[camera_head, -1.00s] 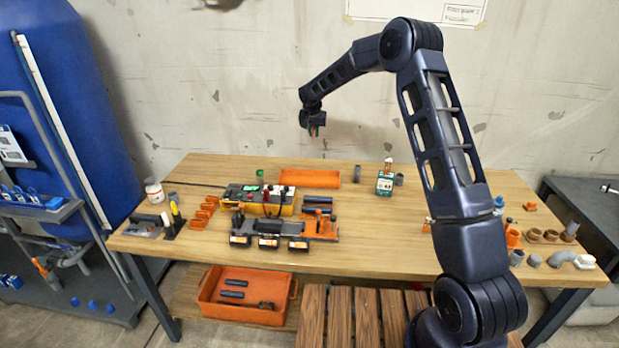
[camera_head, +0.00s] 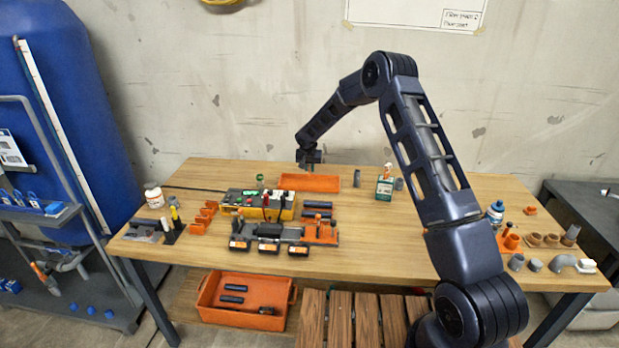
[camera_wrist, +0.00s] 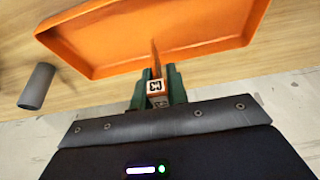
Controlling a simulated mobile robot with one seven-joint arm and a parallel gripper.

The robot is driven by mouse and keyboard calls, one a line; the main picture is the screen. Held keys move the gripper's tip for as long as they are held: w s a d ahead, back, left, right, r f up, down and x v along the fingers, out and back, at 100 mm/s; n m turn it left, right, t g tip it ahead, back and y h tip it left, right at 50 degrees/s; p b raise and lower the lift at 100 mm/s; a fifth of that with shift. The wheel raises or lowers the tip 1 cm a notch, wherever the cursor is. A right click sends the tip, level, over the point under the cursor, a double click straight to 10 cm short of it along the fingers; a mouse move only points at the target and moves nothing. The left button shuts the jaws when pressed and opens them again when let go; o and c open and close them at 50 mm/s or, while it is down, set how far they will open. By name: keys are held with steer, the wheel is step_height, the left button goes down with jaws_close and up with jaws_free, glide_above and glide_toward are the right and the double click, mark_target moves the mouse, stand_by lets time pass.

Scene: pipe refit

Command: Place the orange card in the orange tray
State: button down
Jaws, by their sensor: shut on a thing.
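The orange tray (camera_head: 322,183) lies at the back of the wooden table. It fills the upper part of the wrist view (camera_wrist: 190,40). My gripper (camera_head: 309,158) is at the tray's back edge in the head view. In the wrist view my gripper (camera_wrist: 158,88) is shut on the thin orange card (camera_wrist: 154,55), which is seen nearly edge-on. A small black-and-white marker shows between the fingers below the card. The card's tip overlaps the tray's near side in that view; its height above the tray floor is hard to tell. The head view does not show the card clearly.
A grey cylinder (camera_wrist: 37,86) stands or lies beside the tray in the wrist view. A green-and-white box (camera_head: 385,187) is right of the tray. A yellow case (camera_head: 258,206) with tools is in front. The table's middle right is clear.

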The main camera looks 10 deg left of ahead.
mark_target(309, 168)
steer(key=shift+f, duration=2.35)
steer(key=shift+f, duration=0.1)
steer(key=c, duration=1.4)
jaws_free()
steer(key=v, duration=1.2)
steer(key=shift+s, duration=0.1)
